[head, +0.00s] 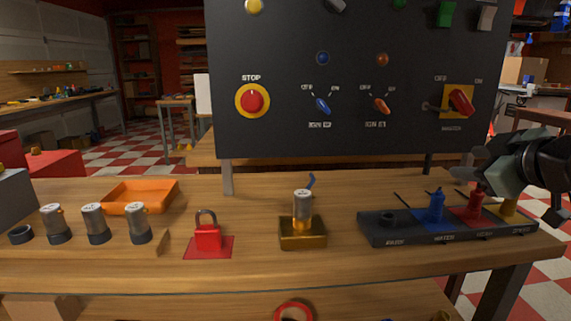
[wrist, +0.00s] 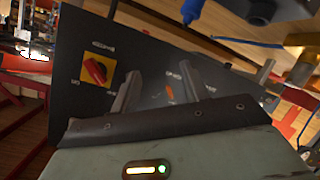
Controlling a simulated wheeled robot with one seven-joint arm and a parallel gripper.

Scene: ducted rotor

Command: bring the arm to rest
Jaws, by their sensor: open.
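My gripper (wrist: 160,86) is open in the wrist view, with its two grey fingers apart and nothing between them. The black panel stands beyond the fingers there, tilted in the picture. In the head view my arm (head: 508,165) reaches in from the right edge. Its greenish end is in front of the panel's lower right side, over the right end of the dark tray (head: 380,234). The head view does not show the fingers clearly. I cannot tell whether my arm touches the tray's parts.
The black control panel (head: 290,125) stands behind the wooden workbench (head: 140,267). The tray holds blue (head: 436,210), red (head: 474,208) and yellow (head: 509,211) pieces. A red padlock (head: 208,237), brass block (head: 302,235), orange tray (head: 140,196) and several grey cylinders stand on the bench.

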